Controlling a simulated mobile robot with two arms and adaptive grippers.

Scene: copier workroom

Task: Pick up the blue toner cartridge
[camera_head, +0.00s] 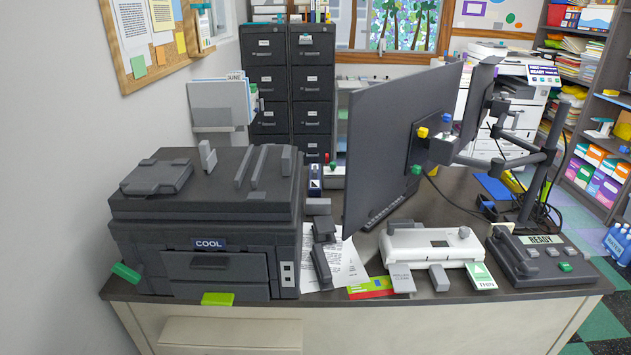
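No cartridge can be made out for certain. A small blue-and-white upright item (315,182) stands at the desk's back, just left of the large monitor, beside a red-topped item. A flat blue piece (494,188) lies on the desk right of the monitor, partly behind the monitor arm. Both are too small to tell whether either is the blue toner cartridge. Neither of my grippers shows in the head view.
A dark printer (205,220) labelled COOL fills the desk's left. The large monitor (395,150) hides part of the desk behind it. A white laminator-like machine (430,245) and a READY console (540,258) stand at the front right. Papers lie mid-desk.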

